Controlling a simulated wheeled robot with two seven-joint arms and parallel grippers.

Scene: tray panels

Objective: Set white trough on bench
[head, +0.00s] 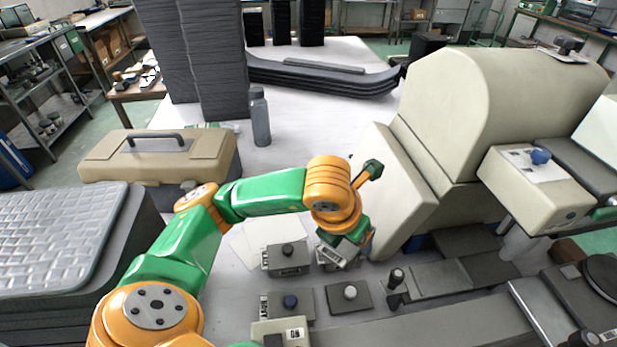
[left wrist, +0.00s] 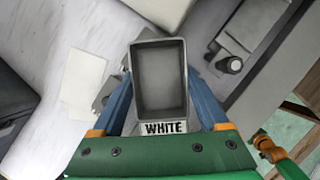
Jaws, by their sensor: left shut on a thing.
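The trough (left wrist: 160,78) is a small, empty grey open box with a label reading WHITE on its near end. It sits between the two blue fingers of my left gripper (left wrist: 160,95), which is shut on it. In the head view my left gripper (head: 347,247) points down over the light bench top (head: 225,275), beside the beige machine. The arm and gripper largely hide the trough there, and I cannot tell whether it touches the bench. My right gripper is not in view.
Grey blocks with knobs (head: 288,258) (head: 349,298) stand close to the gripper. A large beige machine (head: 480,100) is on the right. A tan toolbox (head: 160,160), a grey bottle (head: 260,118) and a quilted pad (head: 60,235) lie left. Papers (head: 245,247) lie on the bench.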

